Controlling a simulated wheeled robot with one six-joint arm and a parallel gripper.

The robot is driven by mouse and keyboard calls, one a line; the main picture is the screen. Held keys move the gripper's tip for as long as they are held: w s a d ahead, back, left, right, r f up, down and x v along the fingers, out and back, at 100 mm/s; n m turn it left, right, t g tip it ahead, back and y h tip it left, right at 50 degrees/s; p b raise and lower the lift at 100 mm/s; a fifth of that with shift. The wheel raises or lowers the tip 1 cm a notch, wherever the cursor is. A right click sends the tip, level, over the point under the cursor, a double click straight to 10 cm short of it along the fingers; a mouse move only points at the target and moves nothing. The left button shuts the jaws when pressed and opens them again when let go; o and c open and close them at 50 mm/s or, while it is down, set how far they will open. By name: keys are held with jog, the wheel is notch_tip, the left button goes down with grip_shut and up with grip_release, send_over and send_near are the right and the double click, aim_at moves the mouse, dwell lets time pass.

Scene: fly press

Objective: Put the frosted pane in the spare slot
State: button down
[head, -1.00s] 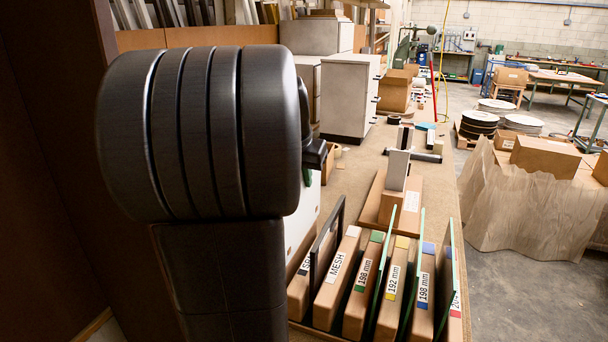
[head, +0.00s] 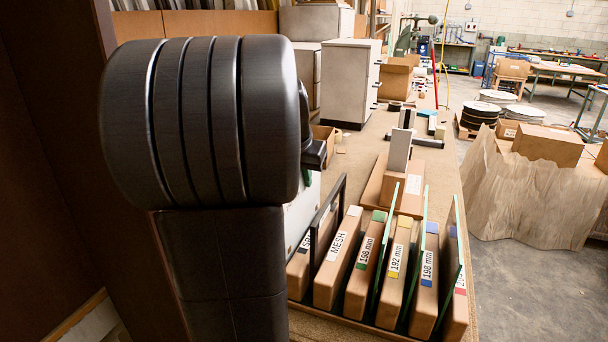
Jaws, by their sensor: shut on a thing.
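A rack of brown blocks (head: 340,275) stands on the bench, with upright panes between the blocks. The leftmost block has a partly hidden label (head: 306,243) starting "SP". A dark-framed pane (head: 341,195) stands between it and the block labelled MESH (head: 336,246). Several green-edged clear panes (head: 418,255) stand farther right, by blocks labelled in mm. A pale, whitish panel (head: 300,217) shows just right of my arm, left of the dark frame; my arm hides most of it, and I cannot tell whether it is the frosted pane.
Behind the rack, a brown box-like base (head: 409,190) carries a grey upright block (head: 399,150). Pale cabinets (head: 349,80) stand farther back on the bench. The bench's right edge drops to open floor (head: 520,285). A draped stand with a cardboard box (head: 545,145) is beyond.

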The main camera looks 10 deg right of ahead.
aim_at(304, 193)
jog(key=shift+f+b, duration=1.9)
jog(key=shift+f, duration=0.9)
jog(key=c, duration=1.5)
grip_release()
jog(key=v, duration=1.4)
jog(key=shift+f+p, duration=0.1)
jog(key=shift+p, duration=0.3)
jog(key=x, duration=1.3)
jog(key=shift+w+d+f+b, duration=0.1)
jog(key=shift+f+b, duration=0.2)
jog(key=shift+b, duration=0.05)
jog(key=shift+r+p, duration=0.45)
jog(key=shift+r, duration=0.1)
jog(key=shift+f, duration=0.1)
